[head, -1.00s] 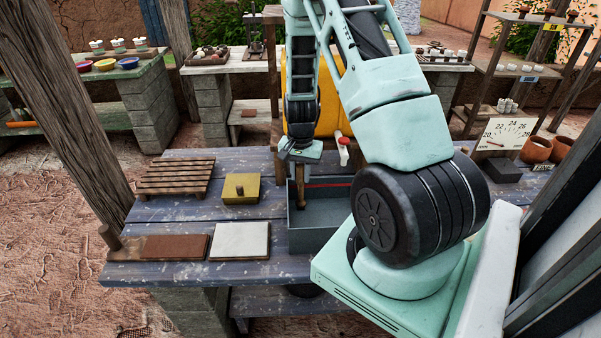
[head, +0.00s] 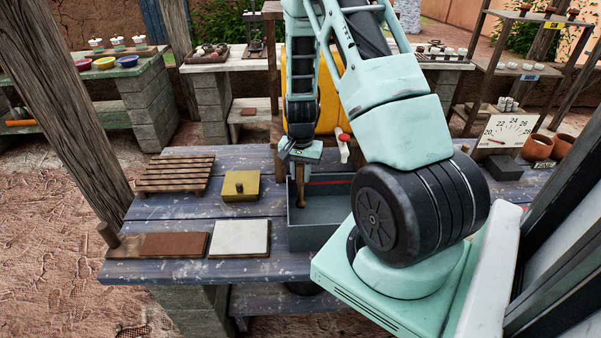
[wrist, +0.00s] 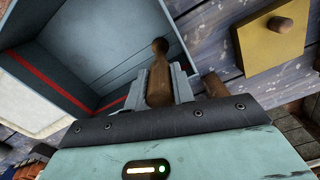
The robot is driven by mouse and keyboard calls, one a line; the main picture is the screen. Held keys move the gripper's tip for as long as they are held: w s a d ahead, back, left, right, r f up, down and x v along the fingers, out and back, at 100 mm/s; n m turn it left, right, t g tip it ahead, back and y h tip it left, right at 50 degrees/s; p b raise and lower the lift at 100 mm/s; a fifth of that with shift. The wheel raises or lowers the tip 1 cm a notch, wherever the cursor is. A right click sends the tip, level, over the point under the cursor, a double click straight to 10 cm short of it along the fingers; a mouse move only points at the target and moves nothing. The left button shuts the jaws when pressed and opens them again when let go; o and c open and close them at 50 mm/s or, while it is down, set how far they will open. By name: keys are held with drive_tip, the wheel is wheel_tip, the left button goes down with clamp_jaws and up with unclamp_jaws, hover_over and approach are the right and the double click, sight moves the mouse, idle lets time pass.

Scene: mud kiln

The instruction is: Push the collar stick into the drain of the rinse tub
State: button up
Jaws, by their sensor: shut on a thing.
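The rinse tub (head: 312,237) is a grey open box on the blue-grey table, with a red line along its inner wall. The tub also fills the upper left of the wrist view (wrist: 100,35). My gripper (wrist: 158,92) is shut on the collar stick (wrist: 158,72), a brown turned wooden stick with a rounded end. In the head view my gripper (head: 300,158) points down at the tub's left side, and the stick (head: 300,188) hangs upright inside the tub's outline. The drain is not visible, so I cannot tell whether the stick's tip touches it.
A yellow block with a knob (head: 240,187), a slatted wooden rack (head: 174,174), a white slab (head: 240,238) and a brown slab (head: 174,245) lie left of the tub. A yellow barrel with a red-handled tap (head: 344,145) stands behind it. A dial board (head: 506,131) stands at the right.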

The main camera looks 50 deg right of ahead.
drive_tip(key=shift+f, duration=0.25)
drive_tip(key=o, duration=1)
drive_tip(key=shift+c, duration=0.2)
drive_tip(key=shift+r, duration=0.1)
wheel_tip(320, 180, up, 17)
drive_tip(key=b, duration=0.2)
drive_tip(key=shift+r+b, duration=0.15)
drive_tip(key=shift+b, duration=0.15)
